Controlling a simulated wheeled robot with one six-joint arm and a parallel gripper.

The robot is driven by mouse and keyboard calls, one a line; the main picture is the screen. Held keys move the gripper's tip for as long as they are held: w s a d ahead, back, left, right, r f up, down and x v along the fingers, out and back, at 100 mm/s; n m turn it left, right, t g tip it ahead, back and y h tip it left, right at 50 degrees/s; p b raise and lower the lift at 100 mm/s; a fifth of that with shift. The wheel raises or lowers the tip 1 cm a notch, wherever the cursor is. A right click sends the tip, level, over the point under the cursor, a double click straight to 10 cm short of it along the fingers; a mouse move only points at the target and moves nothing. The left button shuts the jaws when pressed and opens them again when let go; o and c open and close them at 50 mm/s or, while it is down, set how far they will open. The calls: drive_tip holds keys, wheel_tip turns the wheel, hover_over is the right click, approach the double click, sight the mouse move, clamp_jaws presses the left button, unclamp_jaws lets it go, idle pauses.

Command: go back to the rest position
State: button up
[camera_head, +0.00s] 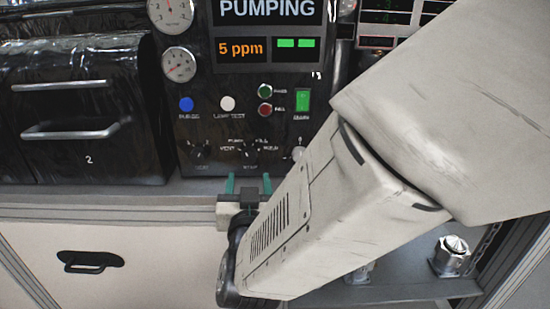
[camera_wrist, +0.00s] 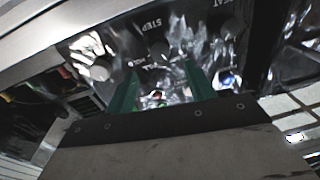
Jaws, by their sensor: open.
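My gripper (camera_head: 248,186) is in front of the lower edge of the dark control panel in the head view, just below the rotary selector knobs. Its two green fingers stand apart with nothing between them. In the wrist view the open gripper (camera_wrist: 158,88) points at the shiny panel face, which is blurred by reflections. My pale arm reaches in from the right and hides part of the panel and the shelf.
The control panel (camera_head: 215,110) carries gauges, a display reading PUMPING, buttons and knobs. A black box with a handle (camera_head: 80,130), marked 2, stands at left. A metal housing (camera_head: 450,256) sits on the lower shelf (camera_head: 415,290) at right; another is mostly hidden by my arm.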

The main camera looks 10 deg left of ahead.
drive_tip(key=shift+s+d, duration=0.15)
drive_tip(key=shift+s, duration=0.2)
drive_tip(key=s+a+f+n+g+y, duration=0.2)
drive_tip(key=s+a+f+g, duration=0.2)
drive_tip(key=f+g, duration=0.35)
drive_tip(key=s+d+f+n+g, duration=0.2)
drive_tip(key=s+d+f+g, duration=0.1)
drive_tip(key=d+g, duration=0.2)
drive_tip(key=s+d+r+m+g+h, duration=0.1)
drive_tip(key=s+d+r+m+h, duration=0.1)
drive_tip(key=d, duration=1.1)
drive_tip(key=s+d+r+m+g+h, duration=0.1)
drive_tip(key=s+d+r, duration=0.4)
drive_tip(key=d, duration=0.9)
drive_tip(key=s+d+r+m+g+h, duration=0.2)
drive_tip(key=d+r, duration=0.4)
drive_tip(key=d, duration=0.8)
drive_tip(key=shift+s+d+m+h, duration=0.15)
drive_tip(key=shift+s+m+h, duration=0.65)
drive_tip(key=shift+s+h, duration=0.35)
drive_tip(key=shift+w, duration=0.1)
